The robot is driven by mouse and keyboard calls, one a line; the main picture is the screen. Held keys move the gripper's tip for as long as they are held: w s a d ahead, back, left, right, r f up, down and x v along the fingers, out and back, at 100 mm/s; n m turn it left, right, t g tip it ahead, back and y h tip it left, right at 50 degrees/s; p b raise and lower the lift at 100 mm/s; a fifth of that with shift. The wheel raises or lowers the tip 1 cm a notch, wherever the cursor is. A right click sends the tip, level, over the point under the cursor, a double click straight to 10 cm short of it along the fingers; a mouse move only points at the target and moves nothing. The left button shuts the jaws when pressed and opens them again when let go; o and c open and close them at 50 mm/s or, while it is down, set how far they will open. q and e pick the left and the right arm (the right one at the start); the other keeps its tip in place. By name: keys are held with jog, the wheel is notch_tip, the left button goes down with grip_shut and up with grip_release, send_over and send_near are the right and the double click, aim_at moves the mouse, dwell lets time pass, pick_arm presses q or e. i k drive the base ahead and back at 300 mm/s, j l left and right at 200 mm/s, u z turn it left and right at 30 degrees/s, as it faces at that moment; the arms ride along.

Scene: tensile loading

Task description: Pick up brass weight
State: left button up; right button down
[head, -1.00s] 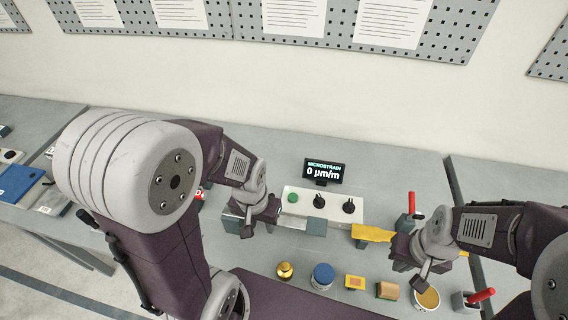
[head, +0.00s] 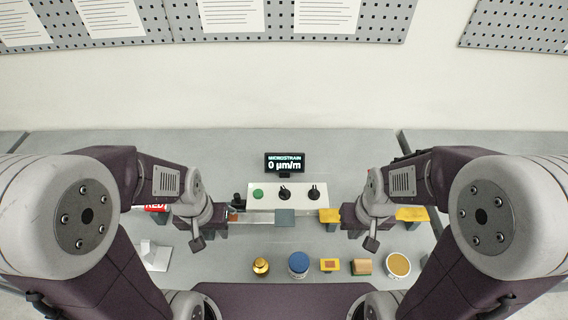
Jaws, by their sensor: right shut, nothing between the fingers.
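The brass weight (head: 261,267) is a small gold knobbed piece standing upright on the grey bench, left of a blue-topped jar. My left gripper (head: 214,217) is behind and to the left of it, near the left end of a thin metal strip, clear of the weight. Its fingers are mostly hidden by the wrist, so its opening is unclear. My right gripper (head: 352,217) is shut and empty, behind and to the right of the weight, close to the yellow blocks. Neither gripper touches the weight.
Behind are a control box (head: 270,200) and a display (head: 285,162) reading 0 µm/m. A metal strip (head: 258,217) lies before the box.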

aim_at(261, 267)
jog(key=k+j, duration=0.35)
jog(key=k, duration=0.15)
jog(key=k+j+z, duration=0.15)
jog(key=j, duration=0.25)
jog(key=k+j+z, duration=0.1)
jog(key=j, duration=0.3)
jog(key=k+j+z, duration=0.15)
jog(key=j, duration=0.25)
jog(key=k+j+z, duration=0.15)
jog(key=j, duration=0.2)
jog(key=k+j+z, duration=0.1)
jog(key=k+j, duration=0.15)
jog(key=j, duration=0.1)
